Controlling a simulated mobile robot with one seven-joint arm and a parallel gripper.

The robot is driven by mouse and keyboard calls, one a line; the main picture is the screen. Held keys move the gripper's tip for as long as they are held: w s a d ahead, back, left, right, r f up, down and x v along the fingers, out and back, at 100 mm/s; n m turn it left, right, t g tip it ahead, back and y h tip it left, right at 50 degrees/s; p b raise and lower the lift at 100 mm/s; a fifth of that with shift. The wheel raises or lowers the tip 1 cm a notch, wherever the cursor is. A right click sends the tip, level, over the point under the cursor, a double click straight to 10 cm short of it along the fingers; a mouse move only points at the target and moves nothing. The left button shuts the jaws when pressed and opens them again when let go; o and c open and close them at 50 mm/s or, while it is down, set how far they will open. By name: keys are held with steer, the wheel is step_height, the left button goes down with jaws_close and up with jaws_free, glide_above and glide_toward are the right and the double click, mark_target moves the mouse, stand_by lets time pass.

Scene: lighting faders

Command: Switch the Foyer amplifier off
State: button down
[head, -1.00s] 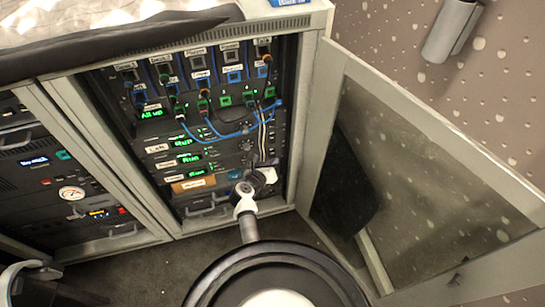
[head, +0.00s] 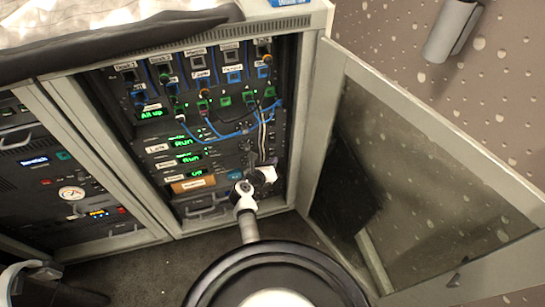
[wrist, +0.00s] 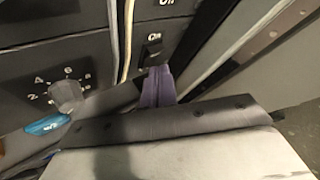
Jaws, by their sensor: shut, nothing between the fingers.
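The amplifiers sit in the open rack, each with a small label and a green display. The top display (head: 184,143) and middle display (head: 190,159) read "Run". The bottom display (head: 197,174) shows a shorter word, too small to read surely. The label beside it is also unclear; it may be Foyer. My gripper (head: 264,162) is shut and empty at the right side of the lower amplifiers. In the wrist view its fingertips (wrist: 158,82) are just under a black rocker switch (wrist: 152,53) marked "On" above, touching or almost touching it. Part of the panel is hidden behind my gripper.
A knob (wrist: 66,95) and a blue button (wrist: 47,125) are left of the switch. Blue cables (head: 225,134) and a pale cable (head: 263,135) hang in front of the rack. The open glass door (head: 410,185) stands to the right.

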steer(key=shift+s+d+r+p, duration=0.1)
steer(key=shift+s+d+p, duration=0.1)
steer(key=shift+s+p, duration=0.4)
steer(key=s+p, duration=0.1)
steer(key=s+d, duration=0.1)
steer(key=s, duration=0.1)
steer(key=s+p, duration=0.1)
steer(key=shift+s+d+r+p, duration=0.25)
steer(key=shift+s+r+p, duration=0.05)
steer(key=shift+s, duration=0.1)
stand_by(0.4)
